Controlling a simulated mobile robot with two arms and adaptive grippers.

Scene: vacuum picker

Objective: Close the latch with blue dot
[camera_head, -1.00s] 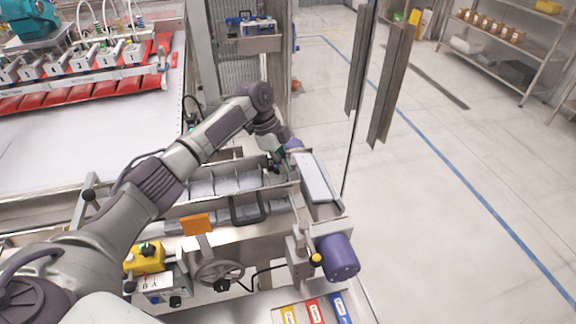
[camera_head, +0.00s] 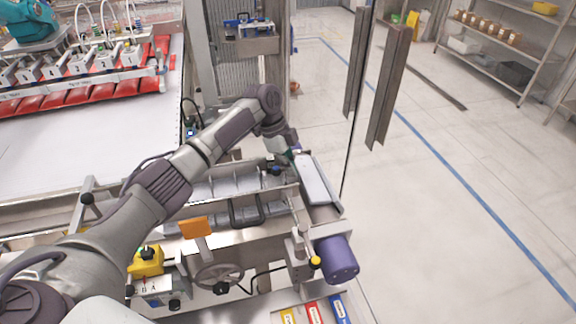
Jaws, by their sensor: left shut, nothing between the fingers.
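My left arm reaches across the machine frame from the lower left. My left gripper (camera_head: 290,164) is shut and empty at the far right end of the frame, beside the long grey panel. A small dark blue knob (camera_head: 275,170) shows just left of the gripper and may belong to the latch with the blue dot. The gripper and wrist partly hide this spot, so I cannot tell whether they touch or how the latch stands. My right gripper is not in view.
The grey panel (camera_head: 316,180) slopes along the right end. A purple motor (camera_head: 337,260) and yellow knob (camera_head: 315,263) stand nearer. An orange plate (camera_head: 195,227), handwheel (camera_head: 219,276) and yellow switch box (camera_head: 146,262) line the front. Open floor lies right.

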